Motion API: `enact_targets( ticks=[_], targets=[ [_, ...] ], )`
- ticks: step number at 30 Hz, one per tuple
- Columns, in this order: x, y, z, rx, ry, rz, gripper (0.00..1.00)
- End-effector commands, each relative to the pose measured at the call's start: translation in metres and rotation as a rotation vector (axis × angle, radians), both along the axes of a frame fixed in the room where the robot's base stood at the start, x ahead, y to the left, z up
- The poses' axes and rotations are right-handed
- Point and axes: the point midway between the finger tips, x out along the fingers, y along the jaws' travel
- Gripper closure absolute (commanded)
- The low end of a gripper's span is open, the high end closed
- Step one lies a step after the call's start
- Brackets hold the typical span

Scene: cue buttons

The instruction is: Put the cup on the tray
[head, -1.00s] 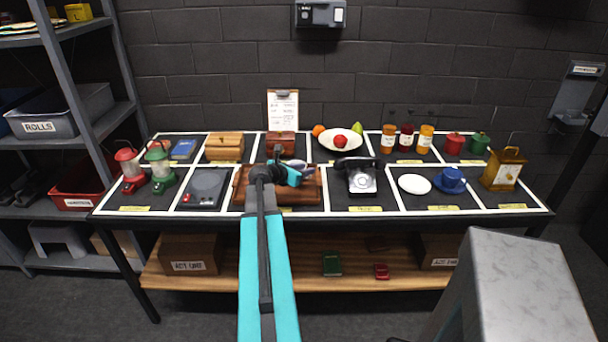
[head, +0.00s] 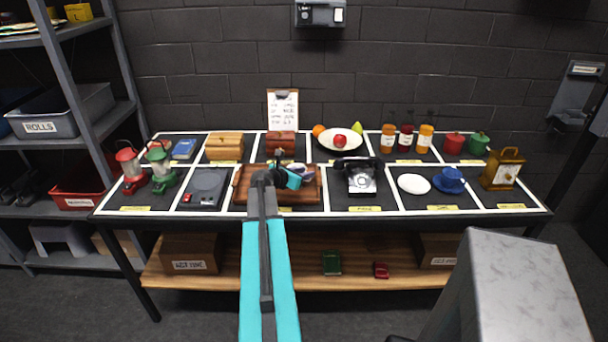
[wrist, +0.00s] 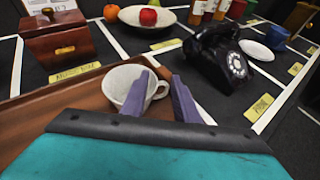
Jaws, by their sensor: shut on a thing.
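A whitish cup (wrist: 122,84) sits upright on or just above the brown wooden tray (wrist: 32,118) in the wrist view; I cannot tell if it touches. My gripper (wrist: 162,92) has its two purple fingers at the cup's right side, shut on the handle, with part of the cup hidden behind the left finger. In the head view my gripper (head: 302,174) is over the right part of the tray (head: 240,190), and the cup is small and mostly hidden there.
A black rotary telephone (head: 361,181) stands just right of the tray. A wooden box (head: 281,144) and a white fruit bowl (head: 326,142) are behind it. A scale (head: 206,187) lies to the left. A blue cup (head: 451,180) and white plate (head: 414,184) are further right.

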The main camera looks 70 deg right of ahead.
Motion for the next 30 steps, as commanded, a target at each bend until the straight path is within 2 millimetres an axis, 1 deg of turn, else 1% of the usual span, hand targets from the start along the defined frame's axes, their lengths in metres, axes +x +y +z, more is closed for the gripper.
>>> enact_targets(
  ticks=[4, 18, 19, 21, 22, 30],
  targets=[
    [0.0004, -0.0002, -0.0078, 0.0, 0.0, 0.001, 0.98],
    [0.0003, -0.0001, -0.0122, -0.001, -0.001, 0.0, 0.98],
    [0.0003, -0.0001, -0.0118, -0.001, -0.001, 0.0, 0.67],
    [0.0003, 0.0, -0.0116, -0.001, -0.001, 0.0, 0.56],
    [0.0003, 0.0, -0.0116, 0.0, -0.001, 0.001, 0.54],
    [0.0003, 0.0, -0.0113, 0.0, -0.001, 0.001, 0.54]
  ],
)
